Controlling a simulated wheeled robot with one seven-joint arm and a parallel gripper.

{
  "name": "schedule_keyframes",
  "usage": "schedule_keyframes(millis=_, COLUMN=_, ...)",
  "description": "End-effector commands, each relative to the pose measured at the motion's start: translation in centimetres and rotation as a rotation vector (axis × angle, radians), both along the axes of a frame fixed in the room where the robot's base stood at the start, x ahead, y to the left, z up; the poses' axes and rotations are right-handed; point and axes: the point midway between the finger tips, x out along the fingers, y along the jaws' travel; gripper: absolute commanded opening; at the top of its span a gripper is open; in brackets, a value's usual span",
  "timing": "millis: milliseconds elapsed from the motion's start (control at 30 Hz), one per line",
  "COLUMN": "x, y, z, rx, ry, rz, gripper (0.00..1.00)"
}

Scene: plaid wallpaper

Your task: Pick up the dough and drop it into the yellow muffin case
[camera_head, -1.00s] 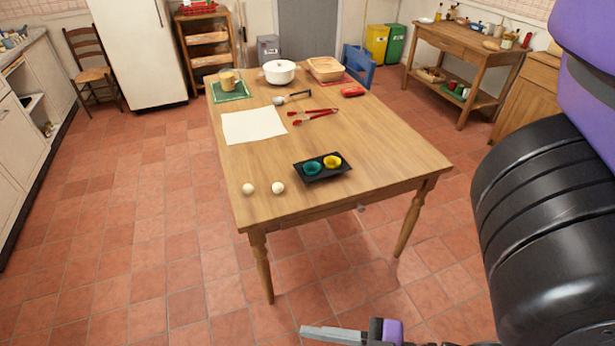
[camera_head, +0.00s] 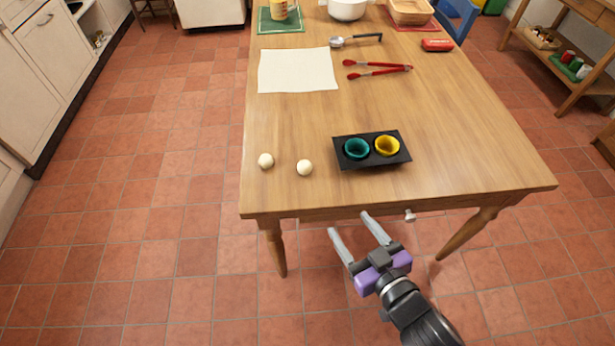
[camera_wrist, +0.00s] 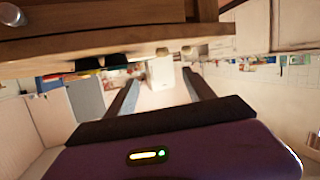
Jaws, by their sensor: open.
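Two pale dough balls lie on the wooden table near its front left corner: a left dough ball (camera_head: 265,160) and a right dough ball (camera_head: 304,167). A black tray (camera_head: 372,163) to their right holds a teal muffin case (camera_head: 356,149) and a yellow muffin case (camera_head: 387,146), the yellow one on the right. Both cases look empty. My gripper (camera_head: 352,222) is open and empty, in front of the table's front edge and apart from the dough.
The wooden table (camera_head: 470,150) has a clear front right area. Behind the dough lie a white sheet (camera_head: 298,70), red tongs (camera_head: 377,69), a ladle (camera_head: 355,40) and a red object (camera_head: 437,45). A drawer knob (camera_head: 409,216) sticks out below the front edge.

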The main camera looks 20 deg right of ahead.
Motion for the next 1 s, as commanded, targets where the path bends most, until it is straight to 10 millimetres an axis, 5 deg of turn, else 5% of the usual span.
schedule_keyframes(millis=100, x=5.7, y=0.6, z=-2.2, rx=0.013, ry=-0.028, rz=-0.041, gripper=0.62)
schedule_keyframes(millis=300, x=12.0, y=1.4, z=-2.7, rx=0.051, ry=-0.057, rz=-0.113, gripper=0.62)
schedule_keyframes(millis=1000, x=19.8, y=1.4, z=-3.5, rx=0.075, ry=-0.068, rz=-0.152, gripper=0.62)
